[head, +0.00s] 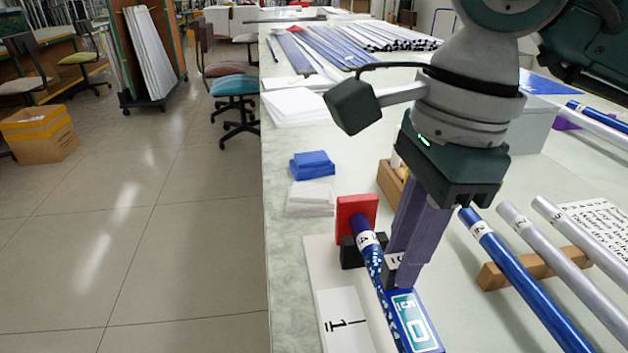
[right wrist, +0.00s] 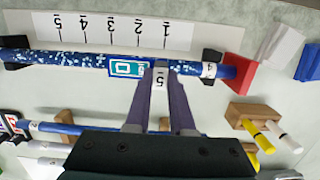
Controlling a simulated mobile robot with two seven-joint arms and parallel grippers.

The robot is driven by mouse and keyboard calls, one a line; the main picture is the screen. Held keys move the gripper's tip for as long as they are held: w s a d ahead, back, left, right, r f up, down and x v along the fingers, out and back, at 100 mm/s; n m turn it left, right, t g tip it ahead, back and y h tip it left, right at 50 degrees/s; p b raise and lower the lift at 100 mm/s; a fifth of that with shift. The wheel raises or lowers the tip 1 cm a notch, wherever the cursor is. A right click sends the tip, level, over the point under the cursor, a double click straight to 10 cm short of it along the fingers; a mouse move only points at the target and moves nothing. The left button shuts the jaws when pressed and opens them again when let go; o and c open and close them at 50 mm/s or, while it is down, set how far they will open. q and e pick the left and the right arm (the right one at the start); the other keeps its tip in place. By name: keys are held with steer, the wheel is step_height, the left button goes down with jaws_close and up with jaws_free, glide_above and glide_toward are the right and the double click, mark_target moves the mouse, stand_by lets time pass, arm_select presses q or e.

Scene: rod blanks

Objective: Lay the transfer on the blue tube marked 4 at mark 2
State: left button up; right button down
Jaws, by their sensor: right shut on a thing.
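The blue speckled tube marked 4 (head: 374,264) lies in black supports with its end at a red stop (head: 357,211); it also shows in the right wrist view (right wrist: 75,60). Beside it is a white strip with marks 1 to 5 (right wrist: 95,20). My right gripper (head: 405,275) is shut on the transfer (head: 415,322), by a pale end piece between the fingers. The transfer's blue and teal panel shows in the right wrist view (right wrist: 128,68), over the tube near marks 2 and 3. I cannot tell whether it touches. My left gripper is out of view.
Another blue tube (head: 525,275) and grey tubes rest on a wooden rack (head: 492,276) to the right. Blue (head: 312,165) and white (head: 311,199) stacks stand behind the red stop. A wooden holder (right wrist: 250,115) with pens is close by. The table's left edge borders open floor.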

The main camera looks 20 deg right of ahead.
steer(key=shift+f+b, duration=0.7)
steer(key=shift+b, duration=0.05)
stand_by(1.7)
steer(key=shift+r, duration=0.1)
steer(key=shift+r+p, duration=2.65)
steer(key=shift+r, duration=0.85)
